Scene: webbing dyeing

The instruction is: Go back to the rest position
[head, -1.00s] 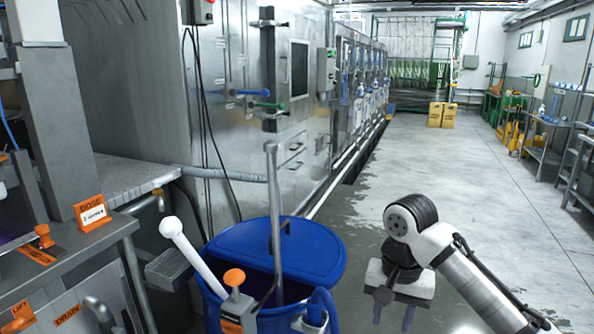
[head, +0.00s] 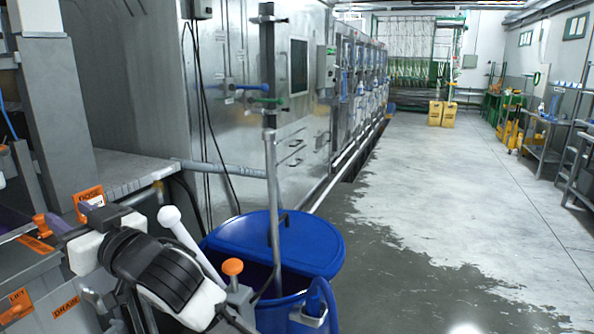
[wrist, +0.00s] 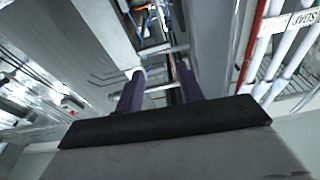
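My gripper shows in the wrist view (wrist: 160,76) as two purple fingers standing apart, with nothing clearly held between them. It is open. In the head view my arm's white and black wrist is at the lower left, in front of the steel tank with the orange labels. The gripper end there points left over the tank and is mostly hidden by the wrist. The wrist is left of the blue barrel (head: 320,247) and overlaps the white-knobbed lever (head: 171,216) in the picture.
A metal pole (head: 272,185) rises from the barrel. Steel machine cabinets (head: 290,120) line the left. The floor (head: 450,190) at right is open, partly wet. Yellow boxes (head: 442,114) stand far back.

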